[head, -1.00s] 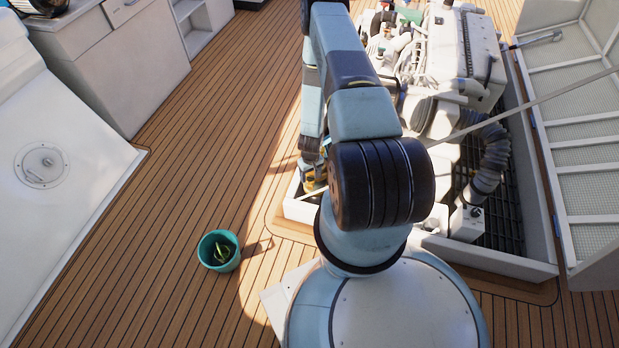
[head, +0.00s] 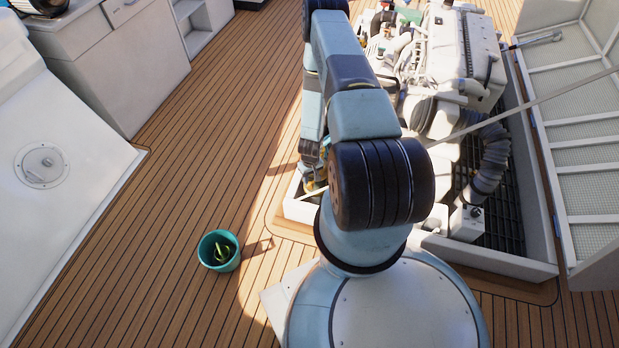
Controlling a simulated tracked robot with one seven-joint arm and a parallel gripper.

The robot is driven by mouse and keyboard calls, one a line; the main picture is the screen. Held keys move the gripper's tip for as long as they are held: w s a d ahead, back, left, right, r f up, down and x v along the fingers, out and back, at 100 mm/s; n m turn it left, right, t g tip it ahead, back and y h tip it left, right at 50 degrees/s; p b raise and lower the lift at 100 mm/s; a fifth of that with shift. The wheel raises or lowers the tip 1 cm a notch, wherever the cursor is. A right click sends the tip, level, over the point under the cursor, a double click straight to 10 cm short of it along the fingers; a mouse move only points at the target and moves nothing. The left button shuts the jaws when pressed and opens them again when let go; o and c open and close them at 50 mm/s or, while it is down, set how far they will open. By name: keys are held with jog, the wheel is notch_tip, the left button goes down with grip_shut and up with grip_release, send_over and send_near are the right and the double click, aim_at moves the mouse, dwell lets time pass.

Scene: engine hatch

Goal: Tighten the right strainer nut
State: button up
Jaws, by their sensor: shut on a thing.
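My gripper (head: 313,182) is at the front left corner of the open engine hatch, at the end of my downward-reaching arm. Only a small yellow and dark patch shows there. My own arm covers most of it. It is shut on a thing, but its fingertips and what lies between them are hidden. I cannot make out the right strainer nut or the strainers in this view.
The hatch frame (head: 545,235) surrounds a white engine (head: 455,45) and a ribbed grey hose (head: 493,160). The raised hatch lid (head: 590,140) stands at right, with a thin strut crossing the opening. A teal bucket (head: 207,252) stands on the deck at left. The deck there is otherwise clear.

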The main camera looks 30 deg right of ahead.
jog(key=c, duration=0.3)
jog(key=shift+a, duration=0.2)
jog(key=shift+d, duration=0.1)
jog(key=shift+m, duration=0.3)
jog(key=m, duration=0.3)
jog(key=shift+m, duration=0.3)
jog(key=m, duration=0.4)
jog(key=shift+m, duration=0.3)
jog(key=m, duration=0.4)
jog(key=shift+m, duration=2.5)
